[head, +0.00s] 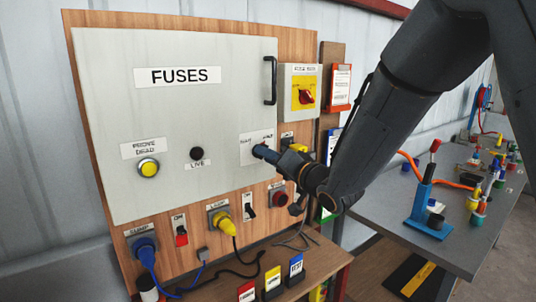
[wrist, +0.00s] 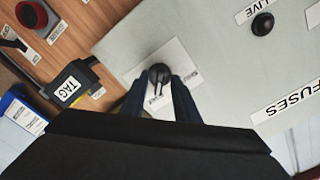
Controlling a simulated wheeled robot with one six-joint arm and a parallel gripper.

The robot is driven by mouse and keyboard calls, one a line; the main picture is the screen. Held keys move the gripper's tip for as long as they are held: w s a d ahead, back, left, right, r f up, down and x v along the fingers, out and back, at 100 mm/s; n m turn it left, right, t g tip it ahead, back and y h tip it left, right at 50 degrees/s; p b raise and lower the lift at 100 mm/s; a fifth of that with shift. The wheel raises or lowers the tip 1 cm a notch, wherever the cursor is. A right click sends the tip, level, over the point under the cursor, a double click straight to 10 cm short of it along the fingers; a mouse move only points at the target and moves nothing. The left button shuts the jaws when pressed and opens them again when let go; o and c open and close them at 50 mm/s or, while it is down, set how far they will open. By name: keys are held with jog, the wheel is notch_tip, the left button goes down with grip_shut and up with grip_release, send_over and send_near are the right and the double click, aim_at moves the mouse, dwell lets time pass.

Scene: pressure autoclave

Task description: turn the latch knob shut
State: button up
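The latch knob (wrist: 159,73) is a small black knob on a white label plate at the edge of the grey fuse cabinet door (head: 110,110). In the wrist view it sits between the tips of my dark blue fingers, with a narrow ridge pointing down the picture. My gripper (head: 262,151) reaches the plate from the right in the head view and hides the knob there. The fingers (wrist: 159,82) stand apart, one on each side of the knob, with white plate showing between them. Whether either finger touches it is unclear. The door lies flat against the board.
A black door handle (head: 269,81) and a red and yellow rotary switch (head: 306,96) are above my gripper. A black tag box (wrist: 72,87) sits close beside it. Below are switches, a yellow plug (head: 222,222) and a blue plug (head: 145,249). A grey bench (head: 390,225) stands right.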

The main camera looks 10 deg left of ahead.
jog(key=shift+c, duration=0.3)
grip_shut()
jog(key=shift+n+b, duration=0.3)
jog(key=shift+b, duration=0.05)
jog(key=n+b, duration=1.7)
jog(key=b, duration=0.1)
jog(key=shift+w, duration=0.1)
jog(key=shift+n, duration=0.3)
